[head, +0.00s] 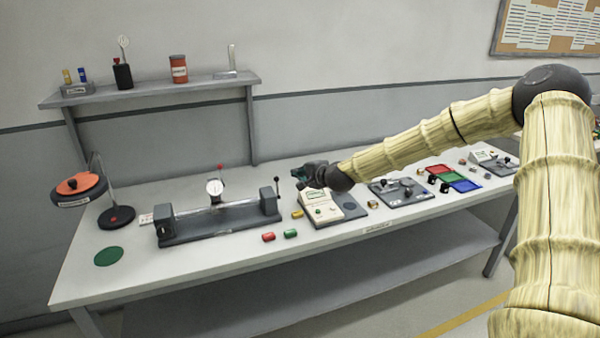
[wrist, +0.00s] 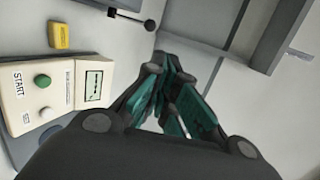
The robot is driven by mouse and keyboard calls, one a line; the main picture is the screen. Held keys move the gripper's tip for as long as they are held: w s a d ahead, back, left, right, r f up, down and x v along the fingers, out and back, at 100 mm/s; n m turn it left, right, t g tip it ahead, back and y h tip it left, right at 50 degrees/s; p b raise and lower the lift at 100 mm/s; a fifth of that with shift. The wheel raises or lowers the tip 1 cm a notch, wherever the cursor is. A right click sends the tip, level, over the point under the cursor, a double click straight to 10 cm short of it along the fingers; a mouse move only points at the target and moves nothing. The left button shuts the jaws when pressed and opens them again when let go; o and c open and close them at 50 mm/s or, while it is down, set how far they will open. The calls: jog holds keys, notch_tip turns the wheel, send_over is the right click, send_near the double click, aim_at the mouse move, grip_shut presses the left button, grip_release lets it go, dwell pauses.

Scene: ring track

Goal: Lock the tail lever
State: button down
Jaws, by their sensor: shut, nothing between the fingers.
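The tail lever (head: 277,187) is a thin dark rod with a black ball knob, standing upright at the right end block (head: 268,202) of the grey bench fixture. In the wrist view the lever (wrist: 130,17) shows near the top, its ball knob close to my fingertips. My gripper (head: 298,175) is to the right of the lever in the head view, above the bench and apart from it. In the wrist view my gripper (wrist: 164,68) has its teal-padded fingers together and empty. I cannot tell whether the lever is locked.
A white START-button tester (head: 322,208) sits beneath my gripper. A yellow block (head: 298,214), a red block (head: 268,237) and a green block (head: 290,233) lie nearby. A dial gauge (head: 215,188) stands over the fixture. A wall shelf (head: 150,88) is behind. The bench front is mostly clear.

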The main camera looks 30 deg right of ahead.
jog(key=shift+v, duration=0.95)
jog(key=shift+w+a+r, duration=0.15)
jog(key=shift+w, duration=0.05)
